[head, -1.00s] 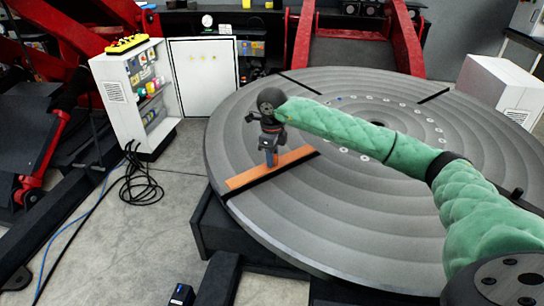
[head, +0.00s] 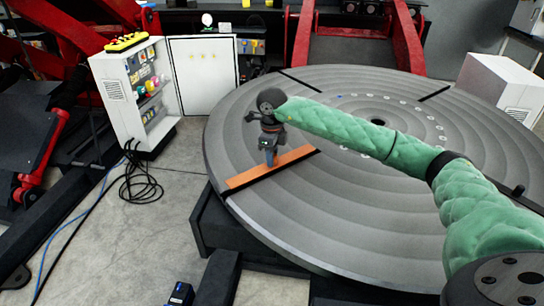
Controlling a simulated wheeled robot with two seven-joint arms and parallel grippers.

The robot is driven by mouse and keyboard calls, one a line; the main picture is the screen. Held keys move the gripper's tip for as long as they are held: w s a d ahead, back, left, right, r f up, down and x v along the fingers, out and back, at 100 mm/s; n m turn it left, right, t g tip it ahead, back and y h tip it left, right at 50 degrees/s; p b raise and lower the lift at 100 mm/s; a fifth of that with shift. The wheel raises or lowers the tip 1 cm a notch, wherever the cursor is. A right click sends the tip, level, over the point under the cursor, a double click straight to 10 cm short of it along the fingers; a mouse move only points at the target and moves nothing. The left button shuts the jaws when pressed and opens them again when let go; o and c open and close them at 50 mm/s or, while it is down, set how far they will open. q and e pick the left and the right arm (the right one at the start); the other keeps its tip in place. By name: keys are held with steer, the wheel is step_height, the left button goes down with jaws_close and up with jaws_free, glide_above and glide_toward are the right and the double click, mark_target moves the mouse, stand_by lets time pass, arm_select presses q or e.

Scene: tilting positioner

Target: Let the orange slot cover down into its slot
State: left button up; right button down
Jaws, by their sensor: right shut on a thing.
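The orange slot cover (head: 248,176) is a long flat strip at the left part of the big round grey table (head: 350,215). A dark slot (head: 262,178) shows along its near edge, so the cover lies beside or partly over the slot; its exact height above the table cannot be told. My right gripper (head: 270,162) points down and is shut on the cover near its middle. The gripper and wrist hide a part of the cover's far side. My left gripper is not in view.
Other dark slots (head: 300,82) cut the table's rim. An open control cabinet (head: 135,90) stands on the floor to the left, with black cables (head: 140,185) before it. Red frame arms (head: 300,40) rise behind the table. The table top around the cover is clear.

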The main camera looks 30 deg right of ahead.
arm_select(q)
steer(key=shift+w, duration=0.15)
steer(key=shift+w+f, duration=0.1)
arm_select(e)
steer(key=shift+f, duration=0.1)
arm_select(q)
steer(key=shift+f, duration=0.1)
arm_select(e)
steer(key=shift+f, duration=0.1)
arm_select(q)
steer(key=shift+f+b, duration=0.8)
steer(key=shift+b, duration=0.2)
arm_select(e)
steer(key=shift+f, duration=1.15)
steer(key=c, duration=0.6)
jaws_free()
steer(key=shift+c, duration=0.2)
